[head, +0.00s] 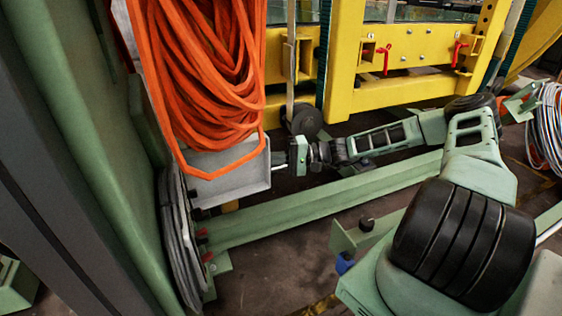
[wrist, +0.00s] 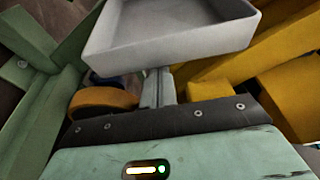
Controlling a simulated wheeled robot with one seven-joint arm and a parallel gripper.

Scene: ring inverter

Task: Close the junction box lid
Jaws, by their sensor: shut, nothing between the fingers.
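A light grey, shallow, tray-shaped part, seemingly the junction box lid (head: 232,178), juts out below the orange cable in the head view. In the wrist view the lid (wrist: 170,42) fills the top middle, its hollow side showing. The rest of the junction box is hidden or cannot be made out. My gripper (head: 277,158) is just right of the lid in the head view. In the wrist view my gripper's grey fingers (wrist: 163,74) are together and empty, with the tips at the lid's near edge. Whether they touch it I cannot tell.
Thick orange cable loops (head: 205,75) hang over the lid. A green post (head: 85,130) stands at left, and a green beam (head: 330,200) runs low across the floor. A yellow frame (head: 400,92) stands behind my arm. A cable coil (head: 550,125) is at far right.

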